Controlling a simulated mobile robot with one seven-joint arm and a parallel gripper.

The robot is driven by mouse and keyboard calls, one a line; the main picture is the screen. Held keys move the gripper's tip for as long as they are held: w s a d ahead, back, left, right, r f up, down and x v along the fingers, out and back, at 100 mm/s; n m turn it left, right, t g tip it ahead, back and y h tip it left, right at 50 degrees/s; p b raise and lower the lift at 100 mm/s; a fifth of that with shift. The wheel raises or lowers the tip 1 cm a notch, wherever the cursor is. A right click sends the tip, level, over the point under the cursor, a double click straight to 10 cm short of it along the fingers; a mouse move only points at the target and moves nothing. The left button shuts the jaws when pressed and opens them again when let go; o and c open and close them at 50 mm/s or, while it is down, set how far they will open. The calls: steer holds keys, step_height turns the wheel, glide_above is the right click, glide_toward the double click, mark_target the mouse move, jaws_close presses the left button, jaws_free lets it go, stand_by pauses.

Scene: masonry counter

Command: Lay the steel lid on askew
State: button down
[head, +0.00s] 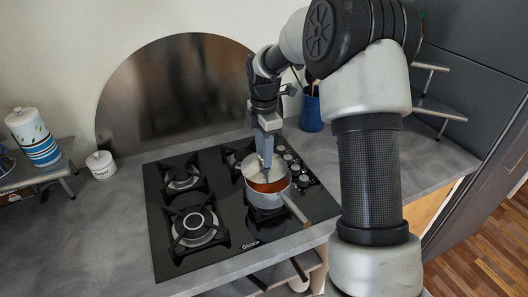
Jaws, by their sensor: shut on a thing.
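The steel lid (252,164) is at the top of a small steel saucepan (271,201), over the back of its mouth. An orange-red filling (270,186) shows at the front of the opening. I cannot tell whether the lid touches the rim or hovers just above it. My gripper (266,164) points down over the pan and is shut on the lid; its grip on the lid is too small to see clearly. The pan stands on the front right burner of the black hob, with its handle (296,211) pointing to the front right.
The hob (247,222) has several other burners, all bare. Knobs (297,170) line its right side. A blue utensil pot (311,114) stands behind right. A small white canister (101,165) and a blue-white jar (37,146) stand at left. The grey counter (110,215) left of the hob is clear.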

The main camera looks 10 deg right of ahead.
steer(key=shift+f, duration=0.3)
steer(key=c, duration=1.2)
jaws_free()
steer(key=shift+r, duration=0.1)
step_height(320, 180, up, 17)
steer(key=s+r+m+t, duration=0.1)
steer(key=s+r+m, duration=0.3)
steer(key=s, duration=0.2)
steer(key=s+f+m+t, duration=0.2)
steer(key=s+m, duration=0.6)
steer(key=s, duration=0.3)
steer(key=s+f+m+t, duration=0.1)
steer(key=s+m+t, duration=0.1)
steer(key=s+m, duration=0.6)
steer(key=shift+s+f+t, duration=0.4)
steer(key=shift+s, duration=1.6)
